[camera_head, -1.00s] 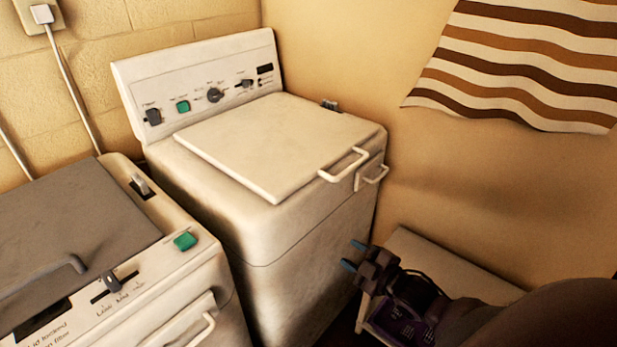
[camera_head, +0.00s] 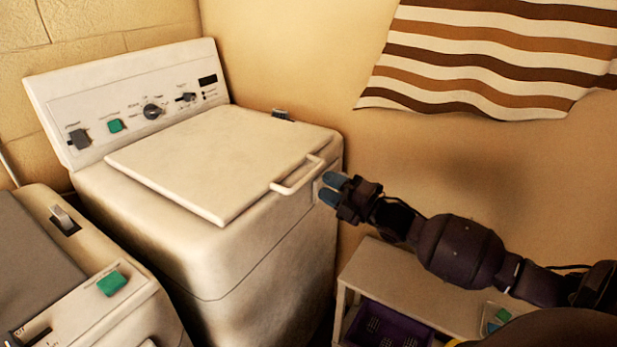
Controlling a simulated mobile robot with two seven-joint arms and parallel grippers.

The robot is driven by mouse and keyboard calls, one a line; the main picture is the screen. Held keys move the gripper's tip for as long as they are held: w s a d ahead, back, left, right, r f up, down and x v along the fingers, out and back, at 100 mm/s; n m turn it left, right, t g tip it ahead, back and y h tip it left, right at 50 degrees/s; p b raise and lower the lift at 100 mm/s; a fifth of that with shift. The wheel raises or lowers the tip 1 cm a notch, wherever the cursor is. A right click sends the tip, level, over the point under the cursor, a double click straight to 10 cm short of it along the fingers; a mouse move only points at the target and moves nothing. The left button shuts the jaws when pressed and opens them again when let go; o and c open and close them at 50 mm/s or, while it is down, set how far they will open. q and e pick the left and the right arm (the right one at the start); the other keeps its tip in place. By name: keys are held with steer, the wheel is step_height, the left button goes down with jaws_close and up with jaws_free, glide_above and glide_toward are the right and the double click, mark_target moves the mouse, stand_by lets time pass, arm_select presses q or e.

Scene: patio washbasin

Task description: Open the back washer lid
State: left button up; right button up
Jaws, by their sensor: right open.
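The back washer (camera_head: 210,250) is a white top-loader with a control panel at its rear. Its flat white lid (camera_head: 205,150) is shut, with a white bar handle (camera_head: 298,178) at its right front edge. My right gripper (camera_head: 332,188) is open and empty, just to the right of the handle in the picture. Its blue-tipped fingers point left toward the handle; a small gap seems to separate them, and I cannot tell the depth. The fingers hide most of the fitting on the washer's side below the handle. My left gripper is not in view.
A second machine (camera_head: 95,290) with a grey top stands at the lower left. A low shelf (camera_head: 405,280) with a purple crate (camera_head: 385,328) sits below my right arm. A striped cloth (camera_head: 490,55) hangs on the wall behind. The space above the lid is clear.

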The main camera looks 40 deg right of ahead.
mark_target(309, 173)
steer(key=shift+x, duration=2.9)
jaws_close()
